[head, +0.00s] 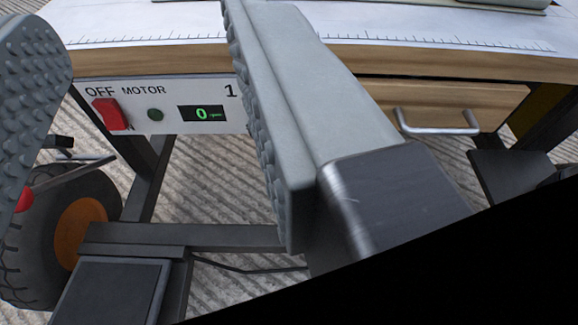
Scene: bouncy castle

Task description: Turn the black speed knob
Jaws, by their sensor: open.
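A white control panel (163,122) is fixed below the wooden table edge. It has a red switch (110,114) beside "OFF", a dark green round lamp or button (155,115) under "MOTOR", and a small display (202,114) reading a green 0. A printed "1" shows at the panel's right, right beside my finger. No black speed knob is visible; my right finger covers that end of the panel. My gripper (145,65) is open and empty, its studded grey fingers wide apart, with the panel visible between them.
The wooden table (160,60) carries a white sheet with a ruler scale (150,28). A drawer with a metal handle (436,122) is on the right. Dark metal legs and a black wheel with an orange hub (80,228) stand below, over ridged grey ground.

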